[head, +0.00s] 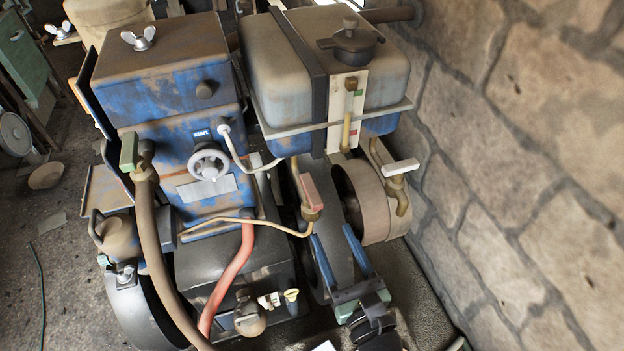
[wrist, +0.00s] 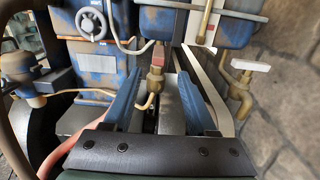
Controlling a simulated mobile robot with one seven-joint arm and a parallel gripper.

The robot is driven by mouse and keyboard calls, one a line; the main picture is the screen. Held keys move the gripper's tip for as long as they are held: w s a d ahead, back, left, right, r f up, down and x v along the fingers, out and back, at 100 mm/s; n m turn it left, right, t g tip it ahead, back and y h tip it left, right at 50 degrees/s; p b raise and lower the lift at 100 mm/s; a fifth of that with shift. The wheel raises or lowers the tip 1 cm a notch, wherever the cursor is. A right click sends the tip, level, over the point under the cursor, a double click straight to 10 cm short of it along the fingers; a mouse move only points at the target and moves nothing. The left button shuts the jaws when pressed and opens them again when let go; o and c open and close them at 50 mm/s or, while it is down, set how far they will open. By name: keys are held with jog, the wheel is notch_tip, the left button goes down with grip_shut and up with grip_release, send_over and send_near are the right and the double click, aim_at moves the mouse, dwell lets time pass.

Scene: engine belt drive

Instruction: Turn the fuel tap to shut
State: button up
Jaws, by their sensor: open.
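A brass tap with a red lever (head: 312,192) sits below the fuel tank (head: 330,75), and a thin brass pipe runs from it to the left. I take it for the fuel tap. In the wrist view its lever (wrist: 158,54) points towards the camera, above a brass body. My gripper (head: 338,230) has two blue fingers, open and empty, just below and in front of this tap. In the wrist view the tap lies between the fingers (wrist: 158,82), seemingly beyond their tips. I cannot tell whether they touch it.
A white-levered tap (head: 400,168) is to the right by a pale pulley (head: 362,200), and a green-levered tap (head: 129,152) is at the left. A red hose (head: 232,275) and a handwheel (head: 209,163) are left of my gripper. A stone wall (head: 520,170) bounds the right.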

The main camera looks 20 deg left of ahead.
aim_at(304, 174)
jog(key=p+x, duration=0.1)
jog(key=x, duration=1.1)
jog(key=shift+a+p, duration=0.15)
jog(key=shift+p, duration=0.15)
grip_shut()
